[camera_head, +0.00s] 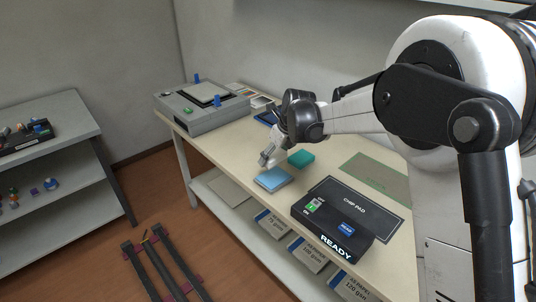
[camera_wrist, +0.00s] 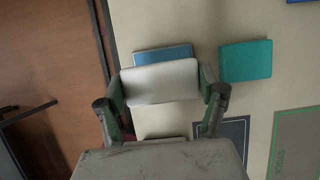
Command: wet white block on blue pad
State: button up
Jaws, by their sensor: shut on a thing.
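My gripper (camera_wrist: 160,88) is shut on a white block (camera_wrist: 160,80), held between its two fingers in the wrist view. The blue pad (camera_wrist: 163,54) shows as a strip beyond the block, which hides the rest of it. In the head view the blue pad (camera_head: 273,179) lies near the table's front edge, and my gripper (camera_head: 267,158) is just above and behind it. The block is hard to make out there. I cannot tell whether the block touches the pad.
A teal block-like pad (camera_head: 301,158) lies right of the blue pad. A black READY box (camera_head: 333,222) stands to the right, partly on the dark CHIP PAD mat (camera_head: 372,208). A grey machine (camera_head: 202,119) stands at the table's far left end.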

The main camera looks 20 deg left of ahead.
aim_at(271, 175)
jog(key=shift+w+f+b, duration=0.15)
jog(key=shift+f+b, duration=0.2)
jog(key=shift+f, duration=0.45)
jog(key=shift+f+b, duration=0.9)
jog(key=shift+f, duration=1.3)
jog(key=shift+f+b, duration=0.55)
jog(key=shift+b, duration=0.05)
dwell(0.5)
jog(key=shift+r+p, duration=1.5)
jog(key=shift+r, duration=2.05)
jog(key=shift+a, duration=0.1)
